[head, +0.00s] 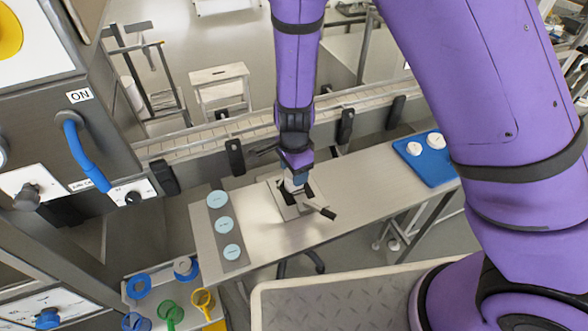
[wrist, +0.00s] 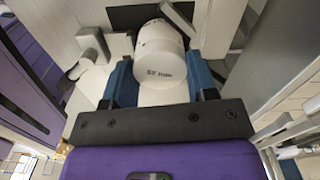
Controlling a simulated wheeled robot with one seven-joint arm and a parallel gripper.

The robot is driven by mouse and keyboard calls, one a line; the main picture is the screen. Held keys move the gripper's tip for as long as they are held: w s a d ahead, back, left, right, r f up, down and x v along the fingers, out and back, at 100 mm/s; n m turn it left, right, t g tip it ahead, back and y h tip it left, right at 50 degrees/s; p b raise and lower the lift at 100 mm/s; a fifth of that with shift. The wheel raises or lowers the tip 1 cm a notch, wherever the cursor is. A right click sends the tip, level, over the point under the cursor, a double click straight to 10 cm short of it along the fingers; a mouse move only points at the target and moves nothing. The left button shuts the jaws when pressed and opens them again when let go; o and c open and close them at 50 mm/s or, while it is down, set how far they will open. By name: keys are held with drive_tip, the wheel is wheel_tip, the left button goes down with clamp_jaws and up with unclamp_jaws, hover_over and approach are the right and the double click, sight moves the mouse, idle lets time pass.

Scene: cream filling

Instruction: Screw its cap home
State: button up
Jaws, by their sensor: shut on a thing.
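A white round jar with a cap (wrist: 160,48) and small dark print stands in the holder, seen in the wrist view. My gripper (wrist: 162,82) has its blue fingers on either side of the white cap, shut on it. The seam between cap and jar is not clear. In the head view my gripper (head: 292,180) points down at the metal holder (head: 284,206) on the steel table, with a bit of white showing below it. The holder has a dark handle (head: 328,212) sticking out to the right.
A grey strip with several pale blue discs (head: 221,225) lies left of the holder. A blue tray (head: 440,172) with white round pieces (head: 414,148) is at the right. A conveyor (head: 215,134) runs behind the table (head: 350,190). Coloured cups (head: 203,300) stand at lower left.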

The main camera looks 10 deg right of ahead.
drive_tip(key=o, duration=0.8)
drive_tip(key=n, duration=0.6)
drive_tip(key=shift+n, duration=1.1)
drive_tip(key=n, duration=0.3)
